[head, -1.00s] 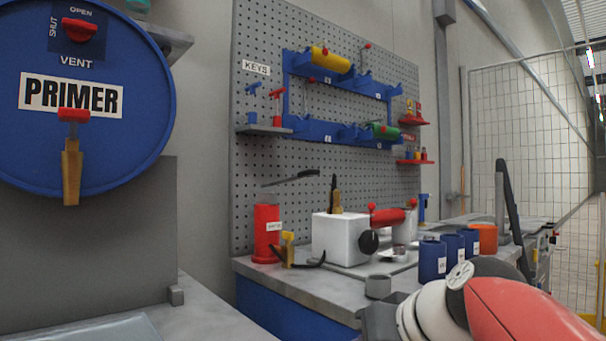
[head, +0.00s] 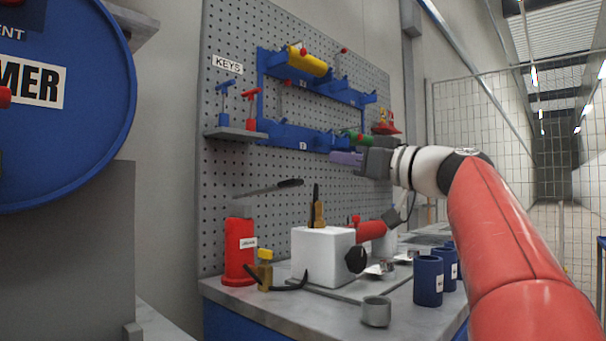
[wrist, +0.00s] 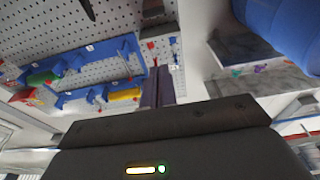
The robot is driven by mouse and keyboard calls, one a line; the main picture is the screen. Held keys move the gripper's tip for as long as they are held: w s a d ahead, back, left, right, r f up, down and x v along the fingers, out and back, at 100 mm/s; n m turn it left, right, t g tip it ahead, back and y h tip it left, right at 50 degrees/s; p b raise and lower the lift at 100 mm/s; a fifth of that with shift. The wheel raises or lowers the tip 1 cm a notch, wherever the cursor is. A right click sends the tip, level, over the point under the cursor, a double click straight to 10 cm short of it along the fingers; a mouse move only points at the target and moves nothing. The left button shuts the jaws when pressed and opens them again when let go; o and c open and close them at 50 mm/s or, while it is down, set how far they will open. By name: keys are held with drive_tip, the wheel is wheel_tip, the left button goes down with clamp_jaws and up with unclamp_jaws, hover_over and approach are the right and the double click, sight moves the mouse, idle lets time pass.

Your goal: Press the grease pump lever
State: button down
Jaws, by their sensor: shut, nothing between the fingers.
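The grease pump is a red cylinder (head: 239,250) with a white label, upright near the left end of the grey bench in the head view. Its lever (head: 268,189) is a thin grey bar with a black grip, rising slightly to the right above the cylinder. My gripper (head: 346,158) is shut and empty, with purplish fingers pointing left in front of the pegboard. It is higher than the lever and to its right, apart from it. In the wrist view the shut fingers (wrist: 157,88) show, but I cannot make out the pump there.
A white block (head: 322,258) with a black knob stands right of the pump. Blue cups (head: 428,281) and a grey cup (head: 376,311) stand to the right. The pegboard (head: 225,165) with blue racks rises behind.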

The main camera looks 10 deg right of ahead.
drive_tip(key=shift+w+a, duration=0.1)
drive_tip(key=p+x, duration=0.4)
drive_tip(key=x, duration=0.5)
drive_tip(key=shift+w+f+b, duration=0.1)
drive_tip(key=shift+f+b, duration=0.65)
drive_tip(key=shift+f, duration=1.2)
